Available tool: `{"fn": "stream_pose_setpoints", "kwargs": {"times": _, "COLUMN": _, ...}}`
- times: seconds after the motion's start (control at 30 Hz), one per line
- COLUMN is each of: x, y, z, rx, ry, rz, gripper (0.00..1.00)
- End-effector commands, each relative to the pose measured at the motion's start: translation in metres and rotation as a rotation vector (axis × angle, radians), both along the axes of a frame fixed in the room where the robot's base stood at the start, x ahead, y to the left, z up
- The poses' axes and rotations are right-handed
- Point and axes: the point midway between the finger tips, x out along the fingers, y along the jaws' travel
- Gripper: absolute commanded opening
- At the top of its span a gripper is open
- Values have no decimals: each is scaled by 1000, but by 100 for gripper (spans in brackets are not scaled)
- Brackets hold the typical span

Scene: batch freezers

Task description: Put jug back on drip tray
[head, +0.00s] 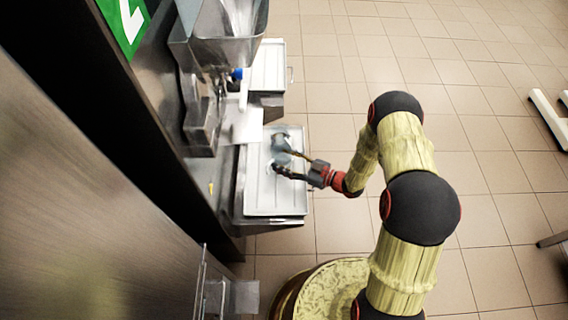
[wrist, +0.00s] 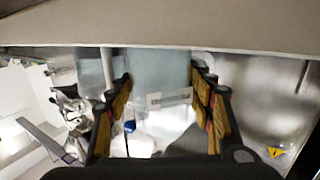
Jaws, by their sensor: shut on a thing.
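The jug (head: 280,143) is a bluish translucent vessel over the far part of the drip tray (head: 275,201), a pale ribbed tray in front of the machine. In the wrist view the jug (wrist: 158,68) fills the space between the fingers, with a pale label-like strip on it. My gripper (head: 286,162) is shut on the jug, reaching in from the right; its fingers (wrist: 160,100) flank the jug in the wrist view. I cannot tell whether the jug's base touches the tray.
A steel machine with a hopper (head: 228,45) and a blue-tipped part (head: 237,74) stands behind the tray. A second pale tray (head: 268,68) lies farther along. A large panel (head: 90,210) fills the left.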

Motion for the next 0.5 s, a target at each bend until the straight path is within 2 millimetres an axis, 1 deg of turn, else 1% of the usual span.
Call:
{"fn": "stream_pose_setpoints", "kwargs": {"times": 0.03, "x": 0, "y": 0, "z": -13, "rx": 0, "ry": 1, "rz": 0, "gripper": 23}}
{"fn": "stream_pose_setpoints", "kwargs": {"times": 0.1, "x": 0, "y": 0, "z": -17, "rx": 0, "ry": 0, "rz": 0, "gripper": 23}}
{"fn": "stream_pose_setpoints", "kwargs": {"times": 0.33, "x": 0, "y": 0, "z": -15, "rx": 0, "ry": -1, "rz": 0, "gripper": 23}}
{"fn": "stream_pose_setpoints", "kwargs": {"times": 0.47, "x": 0, "y": 0, "z": -18, "rx": 0, "ry": -1, "rz": 0, "gripper": 23}}
{"fn": "stream_pose_setpoints", "kwargs": {"times": 0.5, "x": 0, "y": 0, "z": -19, "rx": 0, "ry": 0, "rz": 0, "gripper": 53}}
